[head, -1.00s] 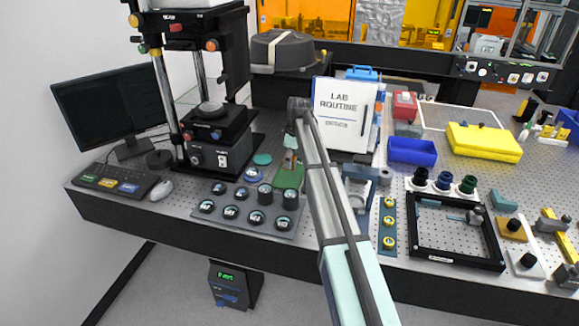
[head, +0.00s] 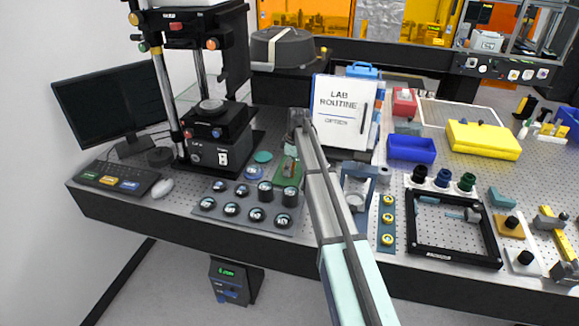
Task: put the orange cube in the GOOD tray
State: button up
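My arm reaches across the bench, and my gripper (head: 291,150) is small and partly hidden by my own wrist, left of the white LAB ROUTINE binder. I cannot tell whether its fingers are open or shut. It is over or just behind a small green tray (head: 287,183), whose label I cannot read, so I cannot confirm it is the GOOD tray. A small brownish-orange patch (head: 289,168) shows at the green tray below my gripper. It may be the orange cube, but it is too small to tell whether it is held or resting.
Several round dark-rimmed optics sit on a grey plate (head: 240,221) left of my arm. A black instrument stand (head: 215,155) rises behind them. The LAB ROUTINE binder (head: 342,112) stands close right of my gripper. A blue bin (head: 411,150) and a yellow case (head: 483,138) lie further right.

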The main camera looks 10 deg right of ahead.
aim_at(294, 166)
notch_tip(294, 166, up, 12)
jog(key=d+b, duration=0.1)
jog(key=b, duration=0.2)
jog(key=shift+s+d, duration=0.3)
jog(key=shift+s, duration=0.05)
jog(key=shift+s, duration=0.1)
